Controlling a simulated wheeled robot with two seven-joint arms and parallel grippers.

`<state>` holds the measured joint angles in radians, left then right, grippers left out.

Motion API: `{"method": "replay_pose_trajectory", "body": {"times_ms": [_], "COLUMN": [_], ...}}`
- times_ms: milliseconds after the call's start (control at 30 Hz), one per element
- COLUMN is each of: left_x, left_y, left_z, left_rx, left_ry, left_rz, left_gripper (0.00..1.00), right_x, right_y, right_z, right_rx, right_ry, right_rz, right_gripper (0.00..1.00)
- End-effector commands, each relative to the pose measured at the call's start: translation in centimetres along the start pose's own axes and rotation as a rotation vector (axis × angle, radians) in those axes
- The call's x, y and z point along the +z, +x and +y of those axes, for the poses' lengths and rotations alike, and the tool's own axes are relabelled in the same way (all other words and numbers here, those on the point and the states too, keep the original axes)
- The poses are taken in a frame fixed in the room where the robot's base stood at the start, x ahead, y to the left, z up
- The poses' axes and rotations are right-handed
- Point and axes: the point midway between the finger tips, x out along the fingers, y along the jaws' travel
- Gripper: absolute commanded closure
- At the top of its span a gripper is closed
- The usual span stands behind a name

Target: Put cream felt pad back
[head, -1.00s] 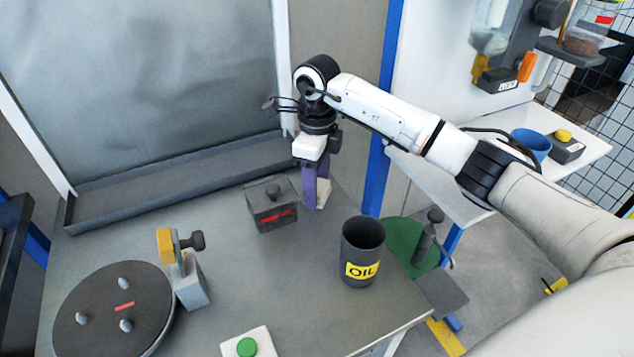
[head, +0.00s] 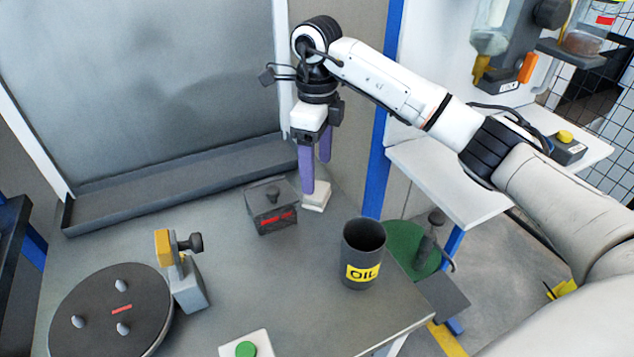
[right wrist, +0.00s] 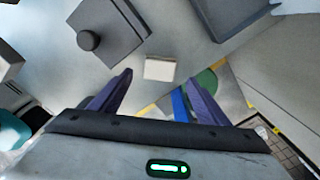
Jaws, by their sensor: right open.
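The cream felt pad (head: 317,196) lies on the grey table, just right of the dark lidded box, in the head view. It also shows in the right wrist view (right wrist: 160,68), lying flat and clear of the fingers. My right gripper (head: 316,175) is open, with its purple fingers apart and above the pad. In the right wrist view the two fingers (right wrist: 160,92) are spread wide with nothing between them. One finger partly covers the pad in the head view. My left gripper is not in view.
The dark box (head: 271,206) with a knob stands close left of the pad. A black oil can (head: 362,255) stands nearer the front. A round turntable (head: 110,318) and a clamp block (head: 187,280) are at left. The table middle is clear.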

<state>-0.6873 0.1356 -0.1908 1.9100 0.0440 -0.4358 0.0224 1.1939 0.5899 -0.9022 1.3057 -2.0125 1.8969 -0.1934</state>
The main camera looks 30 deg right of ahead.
Motion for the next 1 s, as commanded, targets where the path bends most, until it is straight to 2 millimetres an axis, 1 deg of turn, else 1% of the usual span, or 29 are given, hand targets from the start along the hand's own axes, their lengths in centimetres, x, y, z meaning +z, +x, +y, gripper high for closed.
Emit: {"method": "replay_pose_trajectory", "body": {"times_ms": [33, 133, 233, 333, 500, 1000], "left_x": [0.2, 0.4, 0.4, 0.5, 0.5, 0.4], "left_y": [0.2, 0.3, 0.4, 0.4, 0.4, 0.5], "left_z": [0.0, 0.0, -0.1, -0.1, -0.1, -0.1], "left_rx": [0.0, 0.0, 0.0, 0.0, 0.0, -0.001], "left_ry": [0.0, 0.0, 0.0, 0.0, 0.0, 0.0], "left_rz": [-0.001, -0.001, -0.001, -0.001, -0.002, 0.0], "left_gripper": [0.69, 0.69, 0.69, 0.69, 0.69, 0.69], "right_x": [0.1, 0.1, 0.1, 0.0, 0.0, 0.0], "right_y": [-1.2, -3.1, -4.6, -5.5, -6.0, -5.9], "right_z": [-0.1, -0.1, -0.1, 0.0, 0.0, 0.0], "right_rx": [-0.003, -0.003, -0.001, 0.0, 0.002, 0.001], "right_ry": [0.001, 0.002, 0.002, 0.001, 0.0, 0.001], "right_rz": [-0.003, -0.003, -0.002, 0.0, 0.001, 0.001], "right_gripper": [0.3, 0.3, 0.3, 0.3, 0.3, 0.3]}}
